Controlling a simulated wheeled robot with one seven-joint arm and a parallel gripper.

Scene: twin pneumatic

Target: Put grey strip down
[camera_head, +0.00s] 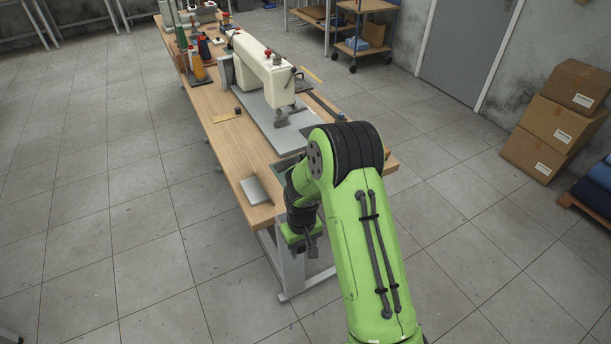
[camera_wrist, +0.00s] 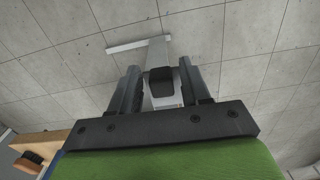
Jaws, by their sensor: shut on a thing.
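My gripper (camera_wrist: 159,72) points down past the near end of the workbench, with the floor tiles below it. Its two dark fingers are shut on a small dark grey piece (camera_wrist: 162,84), seen nearly end-on. I take this piece as the grey strip; its full length cannot be told. In the head view my gripper (camera_head: 312,250) hangs beside the bench's near end, below the level of its top, and the held piece cannot be made out clearly.
A pale bench leg and foot (camera_wrist: 138,43) stand below my gripper. Cardboard boxes (camera_head: 555,125) are at the right.

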